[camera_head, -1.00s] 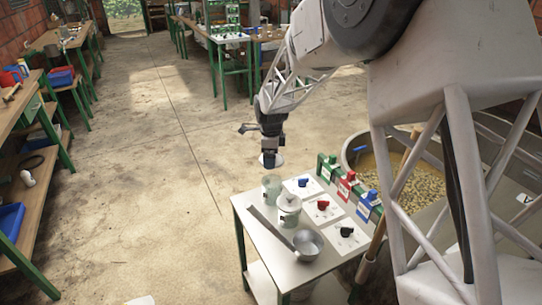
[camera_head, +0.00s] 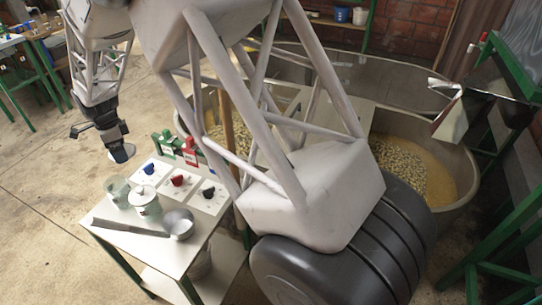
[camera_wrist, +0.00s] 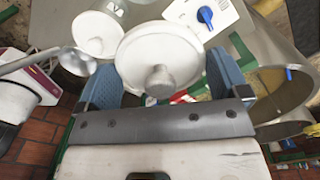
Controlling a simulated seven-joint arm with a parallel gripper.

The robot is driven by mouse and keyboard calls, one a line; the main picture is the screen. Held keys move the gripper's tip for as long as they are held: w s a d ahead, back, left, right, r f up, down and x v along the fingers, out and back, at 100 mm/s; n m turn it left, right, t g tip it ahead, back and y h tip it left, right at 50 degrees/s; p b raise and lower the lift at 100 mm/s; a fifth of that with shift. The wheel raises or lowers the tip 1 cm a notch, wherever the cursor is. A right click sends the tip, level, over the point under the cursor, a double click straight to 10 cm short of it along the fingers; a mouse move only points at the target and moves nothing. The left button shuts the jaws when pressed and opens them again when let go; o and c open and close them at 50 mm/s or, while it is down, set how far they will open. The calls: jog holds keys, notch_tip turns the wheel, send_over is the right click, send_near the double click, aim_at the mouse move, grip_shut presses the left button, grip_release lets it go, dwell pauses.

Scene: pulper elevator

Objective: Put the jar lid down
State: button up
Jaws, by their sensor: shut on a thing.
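My gripper (camera_head: 121,152) hangs above the far left part of the small white table (camera_head: 118,252), over the jars. In the wrist view, my gripper (camera_wrist: 160,85) is shut on the white round jar lid (camera_wrist: 160,48), with blue fingers on either side and the lid's knob toward the camera. The lid is a small pale disc under my gripper in the head view. An uncovered glass jar (camera_head: 117,193) stands on the table below. Beside it is a jar with a white lid on (camera_head: 146,203); it also shows in the wrist view (camera_wrist: 96,35).
A metal dipper (camera_head: 178,223) with a long flat handle lies along the table's front. Cards with blue (camera_head: 149,169), red (camera_head: 178,181) and black (camera_head: 208,193) knobs lie behind. Green (camera_head: 163,141) and red (camera_head: 189,152) devices stand at the back edge. A large round vat (camera_head: 455,205) holds beans.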

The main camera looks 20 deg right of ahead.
jog(key=w+d+r+m, duration=0.1)
jog(key=w+d+m, duration=0.15)
jog(key=d, duration=3.25)
jog(key=s+d+f+m, duration=0.3)
jog(key=s+d+f, duration=0.3)
jog(key=s+d, duration=0.4)
jog(key=s+d+f+m, duration=0.3)
jog(key=s+d+f, duration=0.3)
jog(key=s+d, duration=0.5)
jog(key=s, duration=0.3)
jog(key=shift+s+f, duration=0.15)
jog(key=shift+f, duration=0.2)
jog(key=shift+d, duration=0.1)
jog(key=w+d, duration=0.1)
jog(key=w, duration=0.4)
jog(key=w+d+f, duration=0.1)
jog(key=w+d, duration=0.1)
jog(key=w, duration=0.3)
jog(key=w+d, duration=0.2)
jog(key=w, duration=0.3)
jog(key=shift+w+d+f, duration=0.1)
jog(key=shift+f, duration=0.15)
jog(key=shift+f, duration=1.75)
jog(key=shift+f, duration=0.15)
